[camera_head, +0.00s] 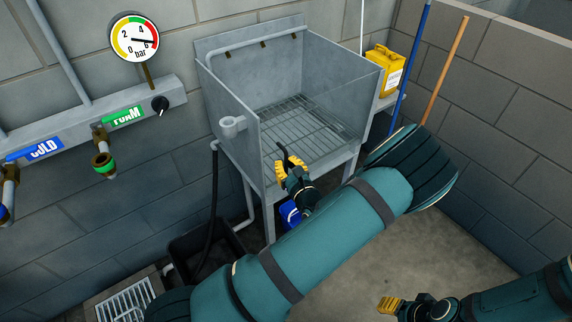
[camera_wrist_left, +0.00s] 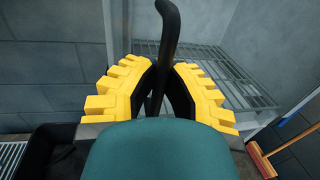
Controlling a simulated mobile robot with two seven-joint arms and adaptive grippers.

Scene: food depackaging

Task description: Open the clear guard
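The clear guard (camera_head: 335,118) is a see-through pane across the front of a grey metal wash booth (camera_head: 228,82); the wire rack shows through it. A black curved handle (camera_head: 281,151) stands at its lower front; where it joins the guard is hidden. My left gripper (camera_head: 288,167), with yellow fingers, is at this handle. In the left wrist view, the handle (camera_wrist_left: 168,32) passes between the fingers, which are closed in close on both sides of it. My right gripper (camera_head: 390,304) is low at the bottom right, away from the booth; its finger opening does not show clearly.
A yellow canister (camera_head: 383,72) stands on a side shelf, near blue (camera_head: 412,60) and orange (camera_head: 446,70) poles. A gauge (camera_head: 134,39) and hose fittings are on the left wall. A black bin (camera_head: 190,250) and floor grate (camera_head: 125,302) lie below. The floor at lower right is mostly clear.

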